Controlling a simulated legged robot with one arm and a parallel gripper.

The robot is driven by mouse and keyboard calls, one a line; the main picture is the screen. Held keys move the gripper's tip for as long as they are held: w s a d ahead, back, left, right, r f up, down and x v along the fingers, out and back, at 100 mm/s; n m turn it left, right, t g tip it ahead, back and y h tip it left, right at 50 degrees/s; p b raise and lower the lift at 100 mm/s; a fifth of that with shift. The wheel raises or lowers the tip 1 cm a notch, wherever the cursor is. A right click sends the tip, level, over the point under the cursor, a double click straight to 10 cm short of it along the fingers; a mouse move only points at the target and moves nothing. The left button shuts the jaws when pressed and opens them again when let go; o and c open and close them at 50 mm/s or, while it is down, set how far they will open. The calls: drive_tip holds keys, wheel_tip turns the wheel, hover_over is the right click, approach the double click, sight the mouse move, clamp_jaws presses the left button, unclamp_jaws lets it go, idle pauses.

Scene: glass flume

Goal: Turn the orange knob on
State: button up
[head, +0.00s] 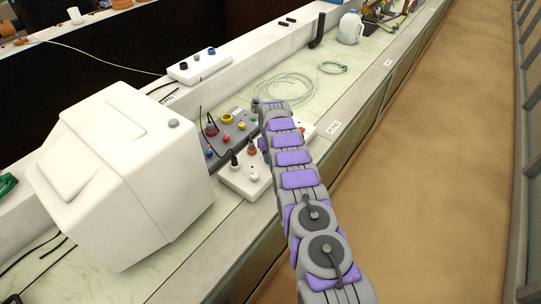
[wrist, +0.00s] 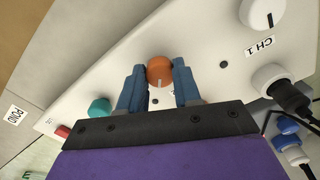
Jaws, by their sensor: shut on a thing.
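In the wrist view the orange knob (wrist: 160,68) stands on a white panel (wrist: 208,42). A pale mark on the knob points down towards my palm. My gripper (wrist: 158,77) is shut on the knob, with one blue finger on each side of it. In the head view the white box (head: 240,183) lies under and beside my arm, which hides part of it. A brownish-orange knob (head: 252,148) shows left of my arm there; I cannot tell whether it is the same one.
A grey control box (head: 229,131) with cables sits beside the white box. A large white casing (head: 125,170) stands left.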

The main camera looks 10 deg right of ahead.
drive_tip(key=m, duration=0.4)
drive_tip(key=shift+r+m, duration=0.1)
drive_tip(key=shift+m, duration=0.2)
drive_tip(key=shift+w+a+m, duration=0.1)
drive_tip(key=shift+m, duration=2.5)
drive_tip(key=o, duration=1.1)
drive_tip(key=shift+c, duration=0.2)
wheel_tip(320, 180, up, 17)
drive_tip(key=p, duration=0.6)
drive_tip(key=shift+w+a+r, duration=0.1)
drive_tip(key=shift+r, duration=0.05)
